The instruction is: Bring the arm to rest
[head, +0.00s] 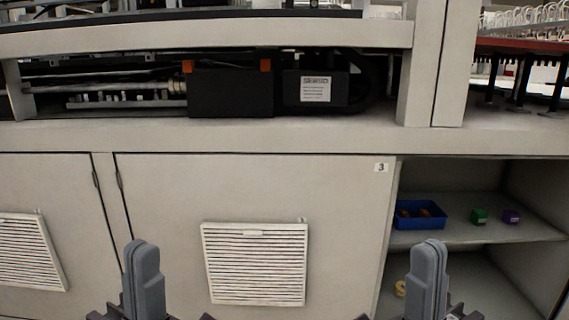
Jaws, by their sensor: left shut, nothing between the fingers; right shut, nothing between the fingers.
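My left gripper (143,280) shows at the bottom left of the head view, pointing up, in front of the grey cabinet doors. Its fingers are together and hold nothing. My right gripper (427,280) shows at the bottom right, also upright and shut, with nothing in it. It is in front of the open shelf compartment. Both grippers appear apart from the cabinet. Most of both arms is outside the picture.
The grey machine cabinet (160,180) fills the view, with vent grilles (255,264) on its doors. An open shelf (470,232) at right holds a blue bin (420,222), a green block (479,216) and a purple block (511,217). A yellowish item (400,288) lies below.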

